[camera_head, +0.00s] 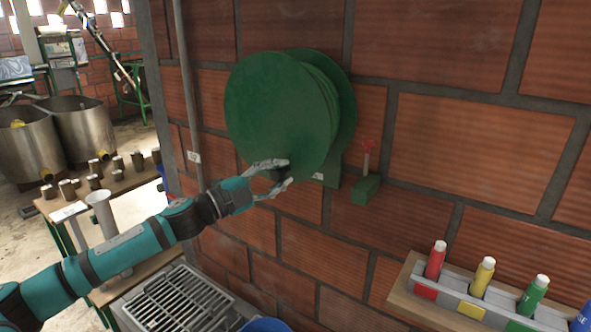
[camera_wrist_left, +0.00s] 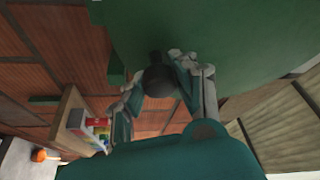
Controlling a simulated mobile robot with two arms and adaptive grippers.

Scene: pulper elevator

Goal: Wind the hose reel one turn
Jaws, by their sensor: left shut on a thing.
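The green hose reel (camera_head: 270,105) is mounted on the brick wall, with a round front disc and wound green hose (camera_head: 322,85) behind it. Its disc also fills the top of the left wrist view (camera_wrist_left: 230,35). A dark crank knob (camera_wrist_left: 158,80) stands out from the disc, at its lower edge in the head view. My left gripper (camera_head: 284,176) is shut on this knob, with its fingers on either side of it. The fingers hide part of the knob in the head view. My right gripper is in neither view.
A green box with a red-topped lever (camera_head: 367,165) is on the wall right of the reel. A wooden shelf (camera_head: 402,300) with coloured bottles stands lower right. A metal grate (camera_head: 178,302) lies below my arm. A table with small cups (camera_head: 128,182) is at left.

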